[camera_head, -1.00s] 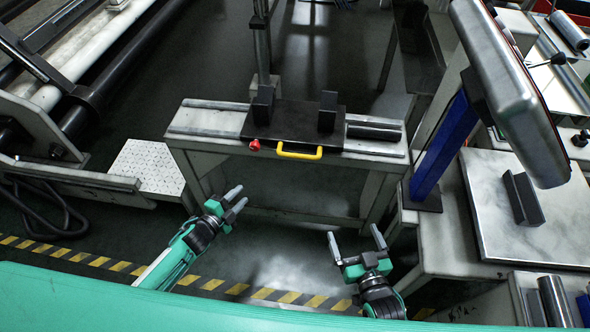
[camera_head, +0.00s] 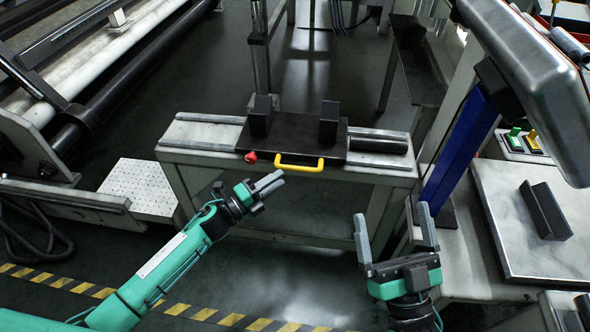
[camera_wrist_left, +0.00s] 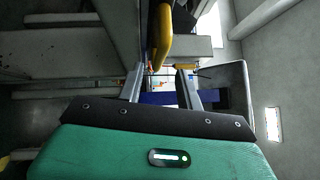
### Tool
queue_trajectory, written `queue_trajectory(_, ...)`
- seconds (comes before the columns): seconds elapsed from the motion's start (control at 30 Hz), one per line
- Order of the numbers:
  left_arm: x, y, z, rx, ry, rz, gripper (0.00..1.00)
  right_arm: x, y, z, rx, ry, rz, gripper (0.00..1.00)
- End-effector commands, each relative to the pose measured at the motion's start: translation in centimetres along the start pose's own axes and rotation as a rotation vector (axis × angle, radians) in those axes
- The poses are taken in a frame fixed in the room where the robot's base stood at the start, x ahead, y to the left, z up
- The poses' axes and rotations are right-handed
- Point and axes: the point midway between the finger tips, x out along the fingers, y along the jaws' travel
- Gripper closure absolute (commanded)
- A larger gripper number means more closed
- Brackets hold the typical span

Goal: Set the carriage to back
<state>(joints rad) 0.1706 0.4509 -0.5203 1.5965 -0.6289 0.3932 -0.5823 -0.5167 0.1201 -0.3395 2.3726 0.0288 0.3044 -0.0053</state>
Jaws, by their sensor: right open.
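The carriage (camera_head: 290,146) is a black plate with two upright black blocks, sitting across the middle of a pale bench. A yellow handle (camera_head: 300,167) and a red knob (camera_head: 251,157) are on its near edge. My left gripper (camera_head: 271,182) is just in front of and below the handle's left end, empty. In the left wrist view its two fingers (camera_wrist_left: 160,80) stand apart, and the yellow handle (camera_wrist_left: 163,38) shows beyond the fingertips, not between them. My right gripper (camera_head: 395,235) is open and empty, in front of the bench's right end.
The pale bench (camera_head: 195,133) has bare rail at left and a dark cylinder (camera_head: 378,141) at right. A blue post (camera_head: 459,150) with a grey screen housing (camera_head: 530,85) stands to the right, beside a metal table (camera_head: 510,235). Large rollers (camera_head: 150,45) lie at left.

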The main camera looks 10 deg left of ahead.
Motion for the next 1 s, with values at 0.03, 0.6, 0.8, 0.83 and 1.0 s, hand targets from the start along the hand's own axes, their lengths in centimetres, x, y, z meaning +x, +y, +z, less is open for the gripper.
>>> queue_trajectory(0.03, 1.1, 0.0, 0.0, 0.001, 0.001, -0.003, 0.64, 0.1, 0.1, -0.3, -0.004, 0.024, 0.0, 0.03)
queue_trajectory(0.6, 7.0, 0.0, 0.0, 0.0, 0.0, 0.0, 0.64, 0.6, 0.4, -3.5, -0.027, 0.204, -0.007, 0.03)
queue_trajectory(0.8, 6.9, 0.0, 0.0, -0.001, -0.001, 0.001, 0.64, 0.6, 0.4, -3.5, -0.028, 0.204, -0.007, 0.03)
queue_trajectory(0.83, 6.9, 0.0, 0.0, -0.001, -0.001, 0.001, 0.7, 0.6, 0.4, -3.5, -0.028, 0.204, -0.007, 0.03)
queue_trajectory(1.0, 6.9, 0.0, 0.0, -0.001, -0.001, 0.001, 1.0, 0.6, 0.4, -3.5, -0.027, 0.204, -0.007, 0.03)
